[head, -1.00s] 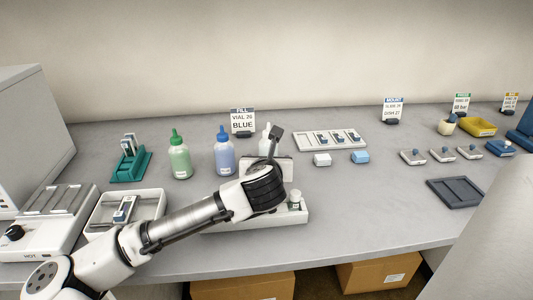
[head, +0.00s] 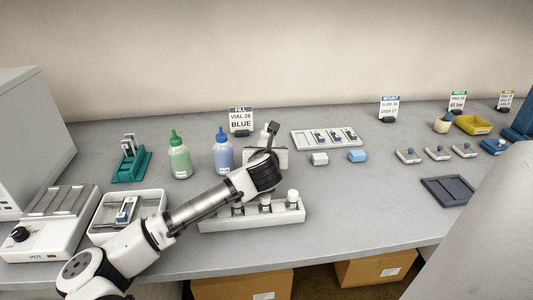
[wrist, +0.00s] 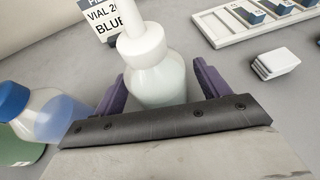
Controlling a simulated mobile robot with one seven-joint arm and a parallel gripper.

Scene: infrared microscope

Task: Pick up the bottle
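Three squeeze bottles stand near the back of the bench. The green bottle (head: 180,160) is on the left, and the blue bottle (head: 223,153) is beside it. The white bottle (head: 264,137) is partly hidden behind my arm in the head view. In the wrist view, the white bottle (wrist: 158,75) stands upright between the two purple fingers of my gripper (wrist: 160,88). The fingers are apart, with a small gap visible beside the bottle. The blue bottle (wrist: 50,112) lies just outside the left finger.
A sign (head: 241,120) reading "VIAL 26 BLUE" stands behind the bottles. A white vial rack (head: 285,217) is in front, under my arm. A slide tray (head: 300,146) and small white (head: 319,159) and blue (head: 357,156) blocks lie to the right.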

